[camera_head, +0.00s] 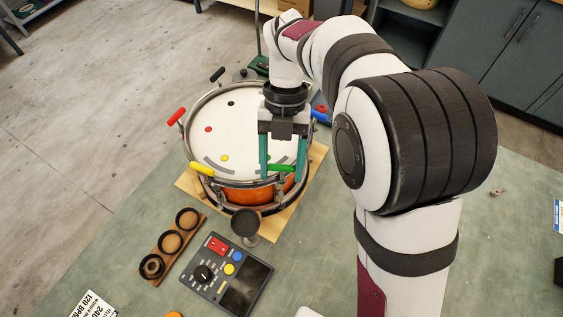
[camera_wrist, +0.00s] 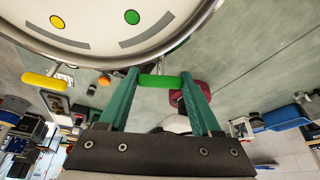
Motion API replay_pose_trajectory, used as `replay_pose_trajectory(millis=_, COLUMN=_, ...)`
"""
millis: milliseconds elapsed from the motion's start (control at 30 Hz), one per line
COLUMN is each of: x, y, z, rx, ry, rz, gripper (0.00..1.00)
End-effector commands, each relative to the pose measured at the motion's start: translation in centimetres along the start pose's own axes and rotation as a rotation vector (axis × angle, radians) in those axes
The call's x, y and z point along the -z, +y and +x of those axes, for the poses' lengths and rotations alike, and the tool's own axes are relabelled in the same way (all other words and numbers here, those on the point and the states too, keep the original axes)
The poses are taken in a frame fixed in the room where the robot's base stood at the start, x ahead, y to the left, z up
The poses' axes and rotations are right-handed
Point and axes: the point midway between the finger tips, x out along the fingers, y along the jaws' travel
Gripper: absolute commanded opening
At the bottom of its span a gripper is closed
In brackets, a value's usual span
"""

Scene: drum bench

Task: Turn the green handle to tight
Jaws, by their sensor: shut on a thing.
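The green handle (camera_head: 281,168) is a short bar at the front right of the drum's rim. My gripper (camera_head: 283,172) reaches down over the drum with its two teal fingers, one on each side of the green handle. In the wrist view the green handle (camera_wrist: 160,81) lies crosswise between the fingertips, and my gripper (camera_wrist: 161,78) is shut on it. The drum (camera_head: 222,135) has a white head, a metal rim and an orange shell. A green dot (camera_wrist: 132,17) and a grey arc mark (camera_wrist: 147,39) show on the head near this handle.
Other handles on the rim are yellow (camera_head: 202,169), red (camera_head: 176,116), black (camera_head: 217,74) and blue (camera_head: 321,117). A control box (camera_head: 228,272), a small round pad on a stand (camera_head: 245,223) and a wooden rack with rings (camera_head: 159,252) stand in front of the drum.

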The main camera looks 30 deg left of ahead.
Motion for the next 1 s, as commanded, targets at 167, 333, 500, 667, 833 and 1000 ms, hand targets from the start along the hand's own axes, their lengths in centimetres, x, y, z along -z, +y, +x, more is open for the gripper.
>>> replay_pose_trajectory(millis=167, x=0.00, y=0.10, z=-0.01, rx=-0.021, ry=0.000, rz=0.044, gripper=0.09)
replay_pose_trajectory(millis=333, x=-0.01, y=0.08, z=-0.01, rx=-0.029, ry=0.000, rz=0.063, gripper=0.09)
replay_pose_trajectory(millis=500, x=-0.01, y=0.08, z=-0.01, rx=-0.030, ry=0.000, rz=0.066, gripper=0.09)
replay_pose_trajectory(millis=667, x=-0.01, y=0.08, z=-0.01, rx=-0.029, ry=0.000, rz=0.065, gripper=0.09)
replay_pose_trajectory(millis=833, x=0.00, y=0.06, z=-0.01, rx=-0.029, ry=0.000, rz=0.065, gripper=0.85)
replay_pose_trajectory(millis=1000, x=0.00, y=0.03, z=0.00, rx=-0.028, ry=0.000, rz=0.065, gripper=0.95)
